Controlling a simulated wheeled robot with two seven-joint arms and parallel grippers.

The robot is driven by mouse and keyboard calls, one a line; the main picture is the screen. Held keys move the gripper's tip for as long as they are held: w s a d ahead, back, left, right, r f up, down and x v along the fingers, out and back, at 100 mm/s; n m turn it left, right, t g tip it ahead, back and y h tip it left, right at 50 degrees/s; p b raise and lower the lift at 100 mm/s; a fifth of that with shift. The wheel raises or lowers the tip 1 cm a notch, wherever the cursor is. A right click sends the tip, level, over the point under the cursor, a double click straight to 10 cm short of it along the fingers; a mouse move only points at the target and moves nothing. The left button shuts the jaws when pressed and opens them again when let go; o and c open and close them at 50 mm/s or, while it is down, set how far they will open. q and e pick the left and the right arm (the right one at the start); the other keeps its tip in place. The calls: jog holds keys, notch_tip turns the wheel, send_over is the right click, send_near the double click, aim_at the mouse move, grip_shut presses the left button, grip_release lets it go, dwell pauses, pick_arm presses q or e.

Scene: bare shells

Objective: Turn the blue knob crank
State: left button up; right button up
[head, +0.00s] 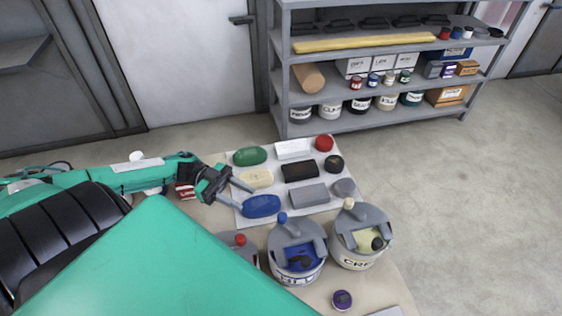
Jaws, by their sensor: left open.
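The blue knob (282,217) is a small upright knob on the grey crank of a grey tub (313,270) with blue contents, near the table's front. The tub's label is partly hidden by my green body. My left gripper (245,197) is open, with its fingers apart above the white mat. It is up and left of the blue knob in the picture, clear of it. A blue oval block (262,206) lies close by its fingertips; whether they touch, I cannot tell. My right gripper is out of view.
A tub with a red knob (240,239) stands left of the blue one, partly hidden. A cream-knobbed tub (360,257) stands right. The white mat (232,172) holds several blocks. A purple-topped jar (342,299) sits in front. A loaded grey shelf (280,75) stands behind.

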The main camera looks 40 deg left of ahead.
aim_at(279, 214)
pick_arm(q)
jog(key=d+p, duration=0.1)
jog(key=d, duration=0.3)
jog(key=d+p, duration=0.1)
jog(key=d, duration=0.3)
jog(key=w+d+p, duration=0.1)
jog(key=d, duration=0.3)
jog(key=shift+w+d+r+p, duration=0.1)
jog(key=shift+d+r+p, duration=0.05)
jog(key=shift+r+p, duration=0.15)
jog(key=shift+d+f, duration=0.15)
jog(key=shift+d, duration=0.25)
grip_shut()
